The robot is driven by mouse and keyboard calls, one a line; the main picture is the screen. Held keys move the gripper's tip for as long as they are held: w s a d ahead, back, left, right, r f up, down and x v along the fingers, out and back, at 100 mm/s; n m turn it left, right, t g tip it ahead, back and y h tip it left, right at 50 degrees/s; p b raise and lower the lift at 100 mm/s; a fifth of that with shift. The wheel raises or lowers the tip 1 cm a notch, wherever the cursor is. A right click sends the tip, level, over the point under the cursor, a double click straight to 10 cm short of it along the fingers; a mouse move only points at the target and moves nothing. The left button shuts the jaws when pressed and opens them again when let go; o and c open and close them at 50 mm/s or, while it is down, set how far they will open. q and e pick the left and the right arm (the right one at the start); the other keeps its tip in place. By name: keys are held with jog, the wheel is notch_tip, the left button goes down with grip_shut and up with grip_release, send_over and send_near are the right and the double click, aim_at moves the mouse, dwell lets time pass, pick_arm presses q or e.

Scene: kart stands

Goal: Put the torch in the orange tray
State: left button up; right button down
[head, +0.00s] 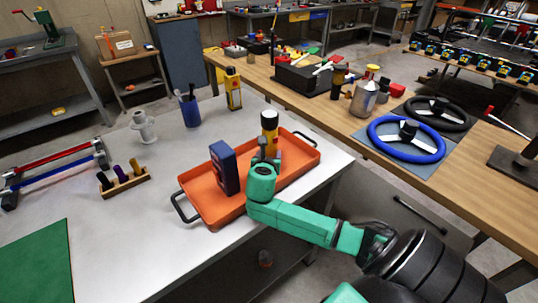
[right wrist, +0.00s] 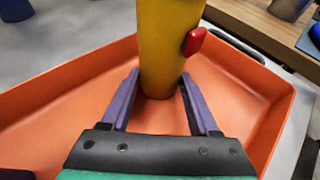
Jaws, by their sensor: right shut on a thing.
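The torch (head: 269,123) is yellow with a black and white top. It stands upright over the right part of the orange tray (head: 205,207). My right gripper (head: 265,156) is shut on it from the near side. In the right wrist view, the torch's yellow body (right wrist: 168,40) with a red switch is between the two purple fingers of the gripper (right wrist: 160,78). Its lower end is at or just above the floor of the tray (right wrist: 60,95); I cannot tell if it touches. My left gripper is not in view.
A dark blue box (head: 225,167) stands in the tray's left part. A yellow-and-black item (head: 233,88), a blue pen cup (head: 190,110) and a wooden rack (head: 124,183) stand on the grey table. A wooden bench (head: 330,110) with steering wheels (head: 405,138) runs behind.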

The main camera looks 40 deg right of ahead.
jog(key=shift+c, duration=0.7)
grip_release()
jog(key=shift+r, duration=0.15)
jog(key=v, duration=1.2)
